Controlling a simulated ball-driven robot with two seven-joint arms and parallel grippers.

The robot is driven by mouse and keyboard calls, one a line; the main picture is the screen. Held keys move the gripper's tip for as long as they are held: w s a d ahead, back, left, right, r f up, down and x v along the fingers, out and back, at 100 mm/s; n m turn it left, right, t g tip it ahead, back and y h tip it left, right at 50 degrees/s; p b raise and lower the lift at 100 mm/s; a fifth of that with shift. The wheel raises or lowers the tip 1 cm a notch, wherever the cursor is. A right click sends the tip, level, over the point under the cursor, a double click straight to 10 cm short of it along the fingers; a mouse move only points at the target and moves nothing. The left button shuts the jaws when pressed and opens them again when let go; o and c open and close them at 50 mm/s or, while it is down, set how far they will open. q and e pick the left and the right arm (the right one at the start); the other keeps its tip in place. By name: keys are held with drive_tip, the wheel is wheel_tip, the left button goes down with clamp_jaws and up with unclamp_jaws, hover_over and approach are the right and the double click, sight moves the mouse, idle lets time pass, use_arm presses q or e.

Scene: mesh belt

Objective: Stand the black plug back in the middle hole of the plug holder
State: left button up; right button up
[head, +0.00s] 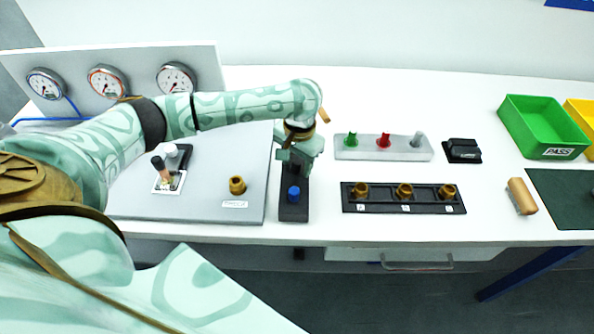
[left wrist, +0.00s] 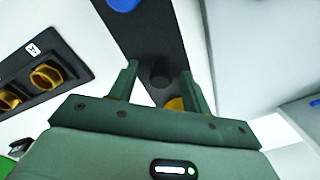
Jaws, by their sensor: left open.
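The plug holder (head: 294,212) is a narrow dark strip on the white table, right of the grey board. A blue plug (head: 293,193) stands at its near end and also shows at the top of the left wrist view (left wrist: 123,3). In that view the black plug (left wrist: 161,72) stands on the holder (left wrist: 150,35), between the blue plug and a yellow plug (left wrist: 175,104) partly hidden by my gripper. My left gripper (head: 297,164) is open, its fingers (left wrist: 159,80) on either side of the black plug. My right gripper is out of view.
A black strip with three brass sockets (head: 380,208) and a pale rack with green, red and grey pieces (head: 350,154) lie to the right. The grey board (head: 130,208) with a brass fitting (head: 237,185) lies left. A green tray (head: 545,150) stands far right.

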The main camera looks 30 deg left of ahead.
use_arm(q)
drive_tip(key=shift+s+r, duration=0.1)
drive_tip(key=shift+s, duration=0.05)
drive_tip(key=c, duration=1.1)
clamp_jaws()
drive_tip(key=shift+r, duration=0.1)
